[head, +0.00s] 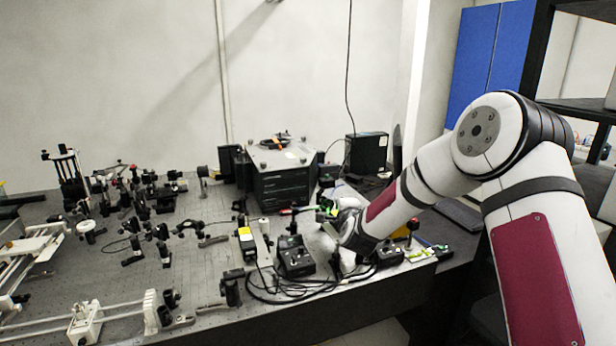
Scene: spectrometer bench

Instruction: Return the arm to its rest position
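My arm reaches in from the right of the head view, over the front right part of the optical bench (130,282). My gripper (328,212) is at the far end of the arm, low among the small instruments. It is small and partly hidden by my own wrist, so its fingers cannot be made out clearly. Green parts show by the gripper. I cannot tell whether it touches or holds anything.
A black control box (294,257) with looped cables stands just in front of my gripper. A large dark box (280,180) and a smaller black box (367,152) stand behind. Several optical mounts crowd the bench's left. A dark shelf (575,106) stands at right.

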